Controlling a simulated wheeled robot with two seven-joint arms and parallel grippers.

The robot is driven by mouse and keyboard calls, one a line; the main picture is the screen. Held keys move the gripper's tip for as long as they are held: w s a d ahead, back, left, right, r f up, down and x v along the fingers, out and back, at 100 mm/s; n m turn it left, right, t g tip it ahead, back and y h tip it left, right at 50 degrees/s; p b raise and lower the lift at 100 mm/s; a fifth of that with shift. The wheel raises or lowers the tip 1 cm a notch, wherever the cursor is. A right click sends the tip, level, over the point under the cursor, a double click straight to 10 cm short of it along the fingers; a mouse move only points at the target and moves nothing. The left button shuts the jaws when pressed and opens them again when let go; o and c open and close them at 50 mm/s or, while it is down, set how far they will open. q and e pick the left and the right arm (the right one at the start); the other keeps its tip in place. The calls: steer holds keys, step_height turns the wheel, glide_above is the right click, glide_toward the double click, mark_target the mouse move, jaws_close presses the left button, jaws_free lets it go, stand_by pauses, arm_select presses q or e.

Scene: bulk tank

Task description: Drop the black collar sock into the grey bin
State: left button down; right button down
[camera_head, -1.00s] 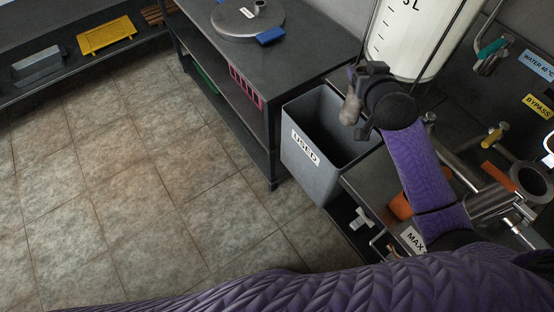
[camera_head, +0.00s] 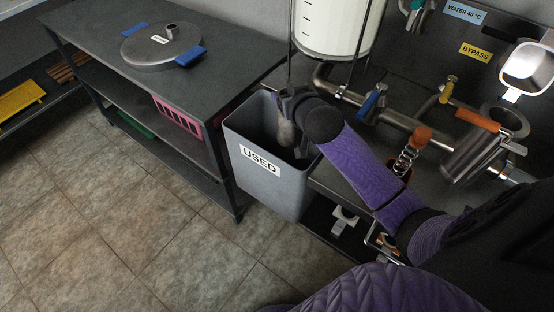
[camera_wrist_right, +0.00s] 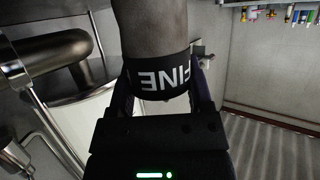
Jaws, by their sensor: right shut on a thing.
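The grey bin (camera_head: 265,185) with a "USED" label stands in the middle of the head view, its dark opening facing up. My right gripper (camera_head: 289,106) is over the bin's opening in that view. It is shut on the black collar sock (camera_head: 286,134), a greyish sleeve that hangs down from the jaws. How far the sock's lower end is above or inside the bin is hard to tell. In the right wrist view the sock's black collar (camera_wrist_right: 160,80) with white lettering "FINE" sits between the fingers (camera_wrist_right: 162,95). My left gripper is not in view.
A dark shelf table (camera_head: 85,50) with a round metal lid (camera_head: 163,46) stands left of the bin. Metal pipes (camera_head: 380,115) and a spring with an orange cap (camera_head: 407,155) are to the right. A clear white vessel (camera_head: 335,25) is behind. The tiled floor is free at the left.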

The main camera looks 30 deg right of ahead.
steer(key=shift+c, duration=1.8)
jaws_free()
steer(key=shift+r, duration=0.1)
steer(key=o, duration=0.4)
steer(key=shift+c, duration=0.2)
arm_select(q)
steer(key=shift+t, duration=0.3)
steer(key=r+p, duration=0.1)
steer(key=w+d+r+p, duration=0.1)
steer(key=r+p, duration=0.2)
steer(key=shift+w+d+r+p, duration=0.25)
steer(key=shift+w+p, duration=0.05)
arm_select(e)
steer(key=v, duration=1)
